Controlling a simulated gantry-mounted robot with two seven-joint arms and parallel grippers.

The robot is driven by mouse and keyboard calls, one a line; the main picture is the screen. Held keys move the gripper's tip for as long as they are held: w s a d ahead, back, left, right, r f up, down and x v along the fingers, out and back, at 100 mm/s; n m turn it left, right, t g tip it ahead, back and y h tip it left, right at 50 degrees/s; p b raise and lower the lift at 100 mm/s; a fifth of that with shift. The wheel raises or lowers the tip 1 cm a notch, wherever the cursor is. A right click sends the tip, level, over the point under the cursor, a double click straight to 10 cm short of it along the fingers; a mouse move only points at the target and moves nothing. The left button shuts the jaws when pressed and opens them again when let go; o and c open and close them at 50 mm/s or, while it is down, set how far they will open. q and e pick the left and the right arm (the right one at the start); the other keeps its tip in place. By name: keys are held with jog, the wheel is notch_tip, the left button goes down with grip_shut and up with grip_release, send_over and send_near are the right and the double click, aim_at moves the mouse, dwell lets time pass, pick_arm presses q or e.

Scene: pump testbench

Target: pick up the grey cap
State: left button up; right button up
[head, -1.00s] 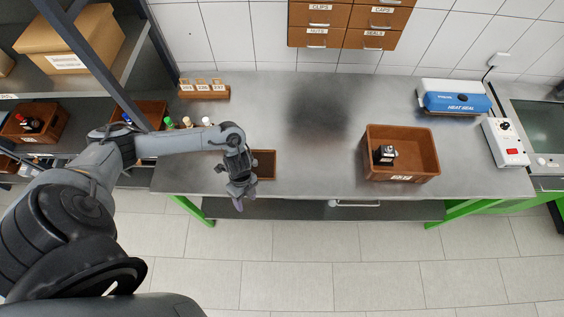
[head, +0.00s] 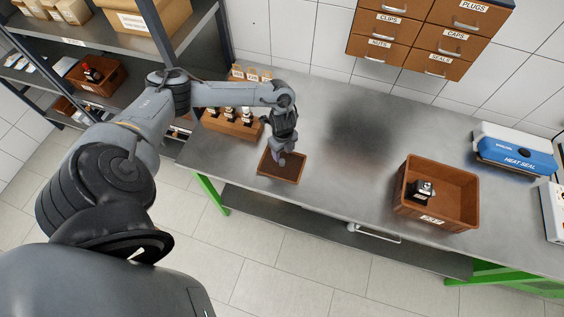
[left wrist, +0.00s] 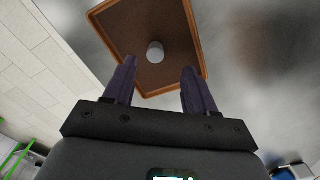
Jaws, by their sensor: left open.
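A small light grey cap (left wrist: 155,52) stands in a shallow brown tray (left wrist: 113,42) in the left wrist view. In the head view the tray (head: 297,178) lies near the front left of the steel bench, and I cannot make out the cap there. My left gripper (head: 279,160) points down over the tray. In the left wrist view its two purple fingers (left wrist: 158,78) are spread apart with nothing between them, and the cap appears beyond the fingertips, roughly in line with the gap. My right gripper is not in view.
A wooden rack (head: 233,122) with several bottles stands left of the tray. A larger brown bin (head: 466,187) holding a small black-and-silver part (head: 422,190) stands to the right. A blue heat sealer (head: 515,150) is at the far right. The bench between tray and bin is clear.

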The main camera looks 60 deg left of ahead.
aim_at(282, 161)
pick_arm(q)
jog(key=shift+s+d+f, duration=0.1)
jog(key=shift+s+f, duration=0.05)
jog(key=shift+f, duration=1.25)
jog(key=shift+s+d+f, duration=0.1)
jog(key=shift+f, duration=1.3)
grip_shut()
